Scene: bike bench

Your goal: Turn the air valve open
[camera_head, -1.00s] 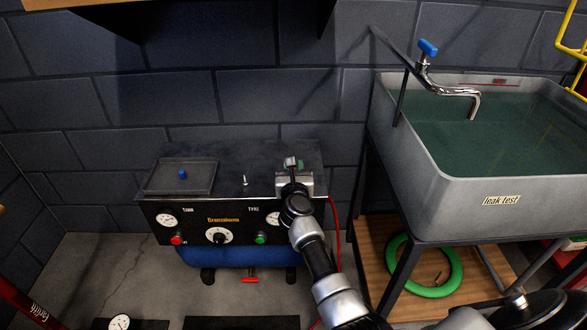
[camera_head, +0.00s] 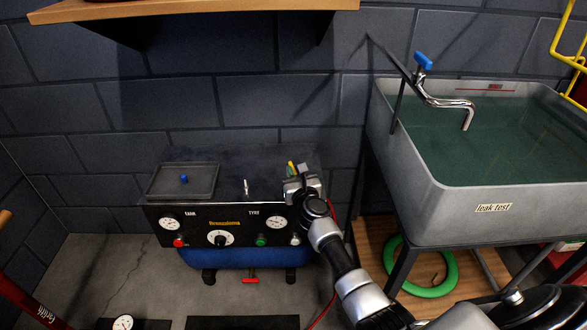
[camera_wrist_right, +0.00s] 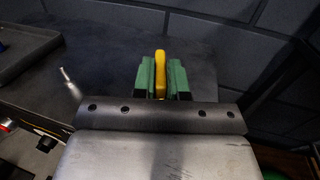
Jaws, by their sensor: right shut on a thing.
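My right gripper (camera_head: 297,169) reaches over the right end of the compressor's dark top. Its green fingertips (camera_wrist_right: 162,77) are shut on a yellow lever (camera_wrist_right: 161,72), which stands upright between them in the wrist view. In the head view the lever (camera_head: 291,168) shows as a small yellow tip beside the fingers. It looks like the air valve's handle; the valve body under it is hidden by my gripper. The compressor (camera_head: 215,212) has two gauges, a dial and red and green buttons on its front. My left gripper is not in view.
A tray (camera_head: 170,181) with a blue knob and a small metal toggle (camera_head: 246,188) sit on the compressor top. The leak test sink (camera_head: 450,205) stands to the right, with a blue-handled tap (camera_head: 423,62). A wooden shelf (camera_head: 200,15) hangs above.

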